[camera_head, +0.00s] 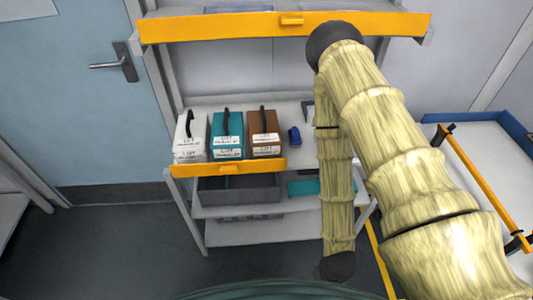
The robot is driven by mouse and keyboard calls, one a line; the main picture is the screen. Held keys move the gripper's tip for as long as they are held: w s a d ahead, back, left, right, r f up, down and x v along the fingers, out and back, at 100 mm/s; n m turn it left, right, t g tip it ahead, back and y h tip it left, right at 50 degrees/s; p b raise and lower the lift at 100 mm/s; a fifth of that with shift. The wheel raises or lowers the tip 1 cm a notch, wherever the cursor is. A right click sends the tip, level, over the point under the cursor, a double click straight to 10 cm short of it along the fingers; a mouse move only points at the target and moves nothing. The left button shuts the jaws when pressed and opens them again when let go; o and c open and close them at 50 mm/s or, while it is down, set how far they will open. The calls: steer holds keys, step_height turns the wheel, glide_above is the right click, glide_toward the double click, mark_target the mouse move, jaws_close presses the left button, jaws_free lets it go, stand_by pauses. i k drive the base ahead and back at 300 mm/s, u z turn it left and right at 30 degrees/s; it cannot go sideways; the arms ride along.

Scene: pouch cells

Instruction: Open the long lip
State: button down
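A long orange lip (220,27) runs across the front of the top shelf, from the door side to behind my arm's elbow. It has a small orange tab (291,20) at its middle. A shorter orange lip (230,167) runs along the left part of the shelf below, in front of three boxes. I cannot tell how either lip is hinged or latched. My arm reaches in from the lower right, bends at a dark elbow just below the long lip, and its forearm hangs down before the shelves to a dark joint. My gripper does not show.
A white box (190,142), a teal box (227,137) and a brown box (264,134), all with black handles, stand behind the short lip. A blue object (294,136) lies beside them. A grey bin (238,193) sits below. Right is a white table with an orange bar (485,187).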

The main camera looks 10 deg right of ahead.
mark_target(238, 168)
steer(key=z, duration=1.15)
steer(key=k, duration=0.55)
steer(key=u, duration=0.95)
